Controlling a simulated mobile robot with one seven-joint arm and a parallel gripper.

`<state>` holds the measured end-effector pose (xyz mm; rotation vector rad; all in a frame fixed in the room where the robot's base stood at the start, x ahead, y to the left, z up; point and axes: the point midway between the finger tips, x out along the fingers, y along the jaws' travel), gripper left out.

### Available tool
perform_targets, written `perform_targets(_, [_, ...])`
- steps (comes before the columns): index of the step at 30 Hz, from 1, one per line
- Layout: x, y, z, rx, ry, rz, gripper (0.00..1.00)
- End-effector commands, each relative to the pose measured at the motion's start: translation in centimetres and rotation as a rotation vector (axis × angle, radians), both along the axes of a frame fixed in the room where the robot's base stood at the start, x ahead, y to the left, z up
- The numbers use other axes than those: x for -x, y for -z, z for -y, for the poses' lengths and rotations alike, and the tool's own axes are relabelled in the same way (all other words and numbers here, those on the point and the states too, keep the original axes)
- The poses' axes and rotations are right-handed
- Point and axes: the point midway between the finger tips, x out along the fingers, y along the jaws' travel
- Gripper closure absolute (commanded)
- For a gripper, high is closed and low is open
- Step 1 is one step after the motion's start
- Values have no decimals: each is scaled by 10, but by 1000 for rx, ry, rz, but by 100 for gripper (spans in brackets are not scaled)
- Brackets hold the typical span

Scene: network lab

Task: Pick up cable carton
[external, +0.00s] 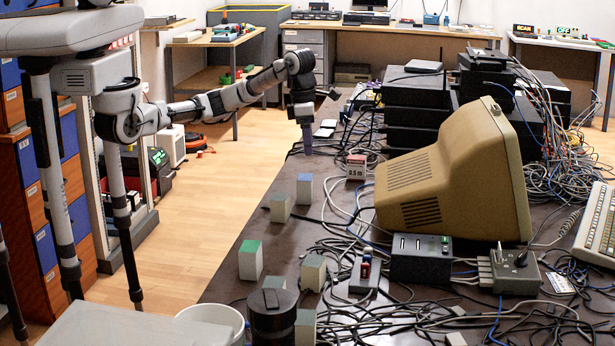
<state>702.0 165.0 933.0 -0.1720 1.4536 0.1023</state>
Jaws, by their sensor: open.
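A small carton marked "0.5 m" (356,168), white with a reddish top, stands on the dark table among cables. Other small cartons stand along the table's left side: a blue-topped one (304,190), a pale green one (279,208), a green-topped one (250,261) and a beige one (313,273). Which of them is the cable carton I cannot tell. My gripper (307,147) points down over the table's far left part, beyond the blue-topped carton and left of the "0.5 m" one. It is open and seems to hold nothing. Its fingers are small and dark here.
A big beige monitor (455,180) fills the table's middle right, with stacked black devices (420,105) behind it. Tangled cables cover much of the surface. A black power box (421,258), a dark cylinder (273,317) and a white tub (211,318) are in front.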

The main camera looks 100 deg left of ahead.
Motion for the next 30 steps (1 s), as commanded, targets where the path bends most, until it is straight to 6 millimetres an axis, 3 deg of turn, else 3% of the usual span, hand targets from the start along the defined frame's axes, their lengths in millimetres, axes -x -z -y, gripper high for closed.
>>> perform_targets(3, [16, 11, -12, -35, 56, -103, 25])
perform_targets(6, [19, 23, -14, -38, 69, -124, 25])
perform_targets(15, [18, 79, -14, -39, 67, -119, 25])
perform_targets(25, [16, 106, -14, -39, 67, -117, 25])
perform_targets(30, [12, 133, -16, -38, 66, -118, 25])
